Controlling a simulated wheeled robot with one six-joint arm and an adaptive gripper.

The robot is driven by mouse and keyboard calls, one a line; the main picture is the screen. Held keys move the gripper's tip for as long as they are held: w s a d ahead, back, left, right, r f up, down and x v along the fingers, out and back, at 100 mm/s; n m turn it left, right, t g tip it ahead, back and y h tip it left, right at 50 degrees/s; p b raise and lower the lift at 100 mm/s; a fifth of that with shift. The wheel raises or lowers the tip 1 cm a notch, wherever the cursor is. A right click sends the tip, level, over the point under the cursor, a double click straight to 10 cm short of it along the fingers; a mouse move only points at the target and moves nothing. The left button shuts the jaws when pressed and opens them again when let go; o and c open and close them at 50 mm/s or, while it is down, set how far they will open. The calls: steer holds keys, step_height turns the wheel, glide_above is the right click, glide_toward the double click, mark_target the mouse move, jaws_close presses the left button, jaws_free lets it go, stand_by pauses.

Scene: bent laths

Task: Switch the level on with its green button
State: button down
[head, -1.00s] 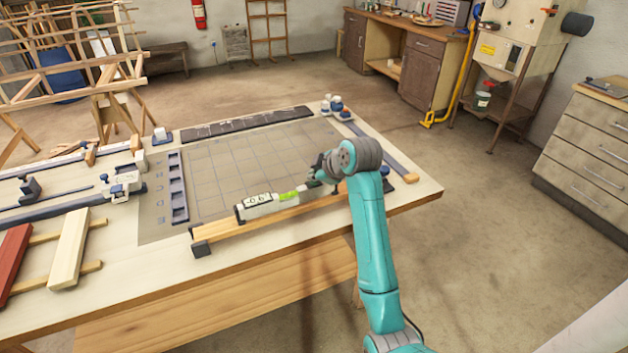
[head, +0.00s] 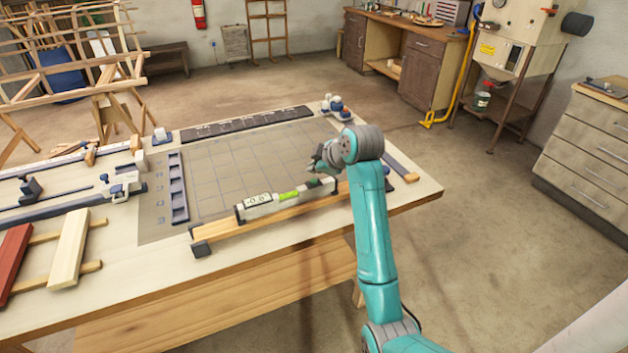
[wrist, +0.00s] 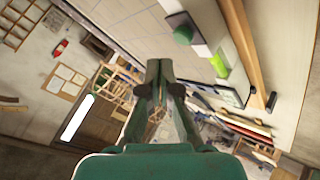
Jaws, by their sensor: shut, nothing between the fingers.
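The level (head: 258,207) is a pale bar with dark ends, lying along a wooden lath (head: 290,212) near the bench's front edge. Its display (head: 257,200) shows dark digits too small to read surely; a bright green vial (head: 288,195) sits beside it. The round green button (wrist: 183,35) is on the level's dark end plate in the wrist view, and shows small and dark in the head view (head: 311,183). My gripper (head: 316,163) is shut and empty, above and apart from the level's right end. In the wrist view its fingers (wrist: 159,66) point away from the button.
A gridded mat (head: 230,160) covers the middle of the bench, mostly clear. A slotted blue rack (head: 178,188) stands at its left, and a dark strip (head: 247,122) lies behind it. Clamps (head: 122,186) and red and pale boards (head: 68,250) are at the left.

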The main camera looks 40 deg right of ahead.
mark_target(315, 182)
steer(key=shift+r, duration=2.05)
steer(key=shift+s, duration=0.1)
